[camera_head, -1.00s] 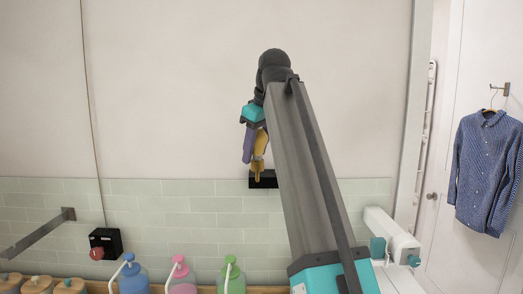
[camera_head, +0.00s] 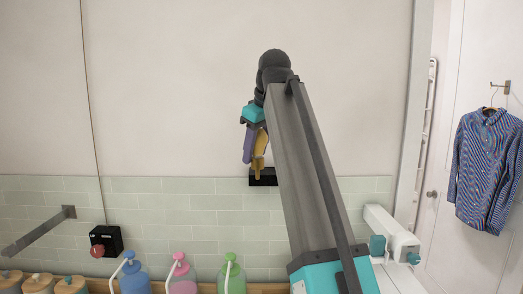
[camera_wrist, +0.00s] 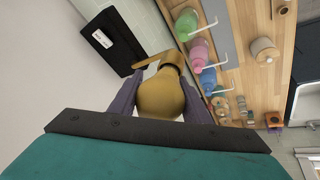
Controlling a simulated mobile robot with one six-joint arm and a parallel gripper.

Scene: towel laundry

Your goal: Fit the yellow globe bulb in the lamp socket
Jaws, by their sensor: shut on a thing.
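The yellow globe bulb (camera_wrist: 162,98) is held between the purple fingers of my gripper (camera_wrist: 160,88) in the wrist view. In the head view my gripper (camera_head: 253,148) points down above the black plate (camera_head: 263,180). The bulb there is hard to tell from the mustard socket and is partly hidden by a finger and my arm.
Blue, pink and green pump bottles (camera_head: 182,272) stand on the wooden counter below. Wooden-lidded jars (camera_head: 38,283) are at the lower left, near a black wall box with a red knob (camera_head: 97,250). A metal bar (camera_head: 38,232) juts from the left wall. A shirt (camera_head: 485,170) hangs far right.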

